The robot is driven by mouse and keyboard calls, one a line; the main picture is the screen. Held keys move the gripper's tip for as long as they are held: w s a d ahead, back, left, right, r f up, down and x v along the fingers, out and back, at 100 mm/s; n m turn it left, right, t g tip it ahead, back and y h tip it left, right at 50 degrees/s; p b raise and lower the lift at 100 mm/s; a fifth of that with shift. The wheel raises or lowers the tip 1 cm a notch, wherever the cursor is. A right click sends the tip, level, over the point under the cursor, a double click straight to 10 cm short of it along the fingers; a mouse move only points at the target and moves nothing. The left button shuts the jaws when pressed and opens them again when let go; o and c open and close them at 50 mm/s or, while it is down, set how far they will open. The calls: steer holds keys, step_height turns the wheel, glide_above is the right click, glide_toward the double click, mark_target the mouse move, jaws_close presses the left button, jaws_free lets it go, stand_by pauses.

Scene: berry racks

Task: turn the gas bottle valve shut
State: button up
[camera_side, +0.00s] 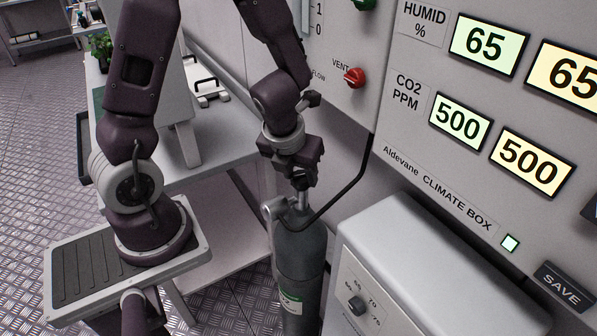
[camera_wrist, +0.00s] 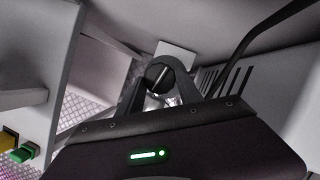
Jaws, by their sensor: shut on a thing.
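The gas bottle (camera_side: 300,255) is a grey upright cylinder with a pale label, beside the climate box. Its metal valve head (camera_side: 277,208) and a black hose show at the top. My gripper (camera_side: 301,183) points down over the bottle, with its fingers shut on the dark valve knob. The wrist view shows the round dark knob (camera_wrist: 158,74) between the fingers of my gripper (camera_wrist: 163,80), with a light line across its top. The fingers hide part of the knob in the side view.
The climate box panel (camera_side: 440,150) with lit displays stands behind and right. A white unit with a dial (camera_side: 357,305) stands close to the bottle's right. A black hose (camera_side: 350,185) runs from the bottle up to the panel. A grey bench (camera_side: 205,150) is at left.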

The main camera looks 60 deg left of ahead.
steer(key=n, duration=0.2)
steer(key=n+g+y, duration=0.1)
steer(key=n, duration=0.1)
steer(key=shift+w+d+n, duration=0.15)
steer(key=shift+n, duration=0.15)
steer(key=n+g, duration=0.1)
steer(key=n, duration=0.1)
steer(key=n+g+y, duration=0.1)
steer(key=n, duration=0.1)
steer(key=shift+w+n, duration=0.15)
steer(key=shift+n, duration=0.15)
steer(key=o, duration=1.3)
steer(key=shift+o, duration=0.2)
steer(key=v, duration=0.7)
